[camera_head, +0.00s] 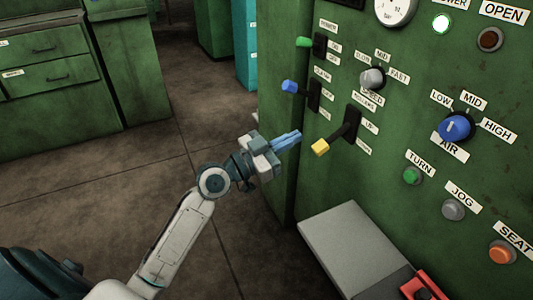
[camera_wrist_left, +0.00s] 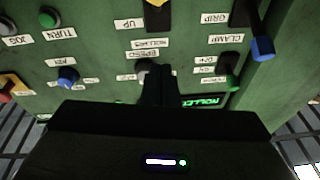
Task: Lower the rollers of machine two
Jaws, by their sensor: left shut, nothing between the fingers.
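The green machine panel (camera_head: 430,120) carries a lever with a yellow tip (camera_head: 320,147) on a black slotted plate (camera_head: 352,121), under a label that seems to read ROLLERS. Its handle sticks out to the lower left; I cannot tell whether it is up or down. My left gripper (camera_head: 298,135) is shut and empty, its blue fingertips just left of the yellow tip, with a small gap showing. In the left wrist view, upside down, the yellow tip (camera_wrist_left: 157,2) is at the top edge, beyond my dark fingers (camera_wrist_left: 158,75). My right gripper is out of view.
A blue-tipped lever (camera_head: 289,86) and a green-tipped lever (camera_head: 303,42) stick out above. A grey speed knob (camera_head: 372,78), blue air knob (camera_head: 456,127) and several push buttons lie right. A grey box (camera_head: 352,245) juts out below. The floor at left is clear.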

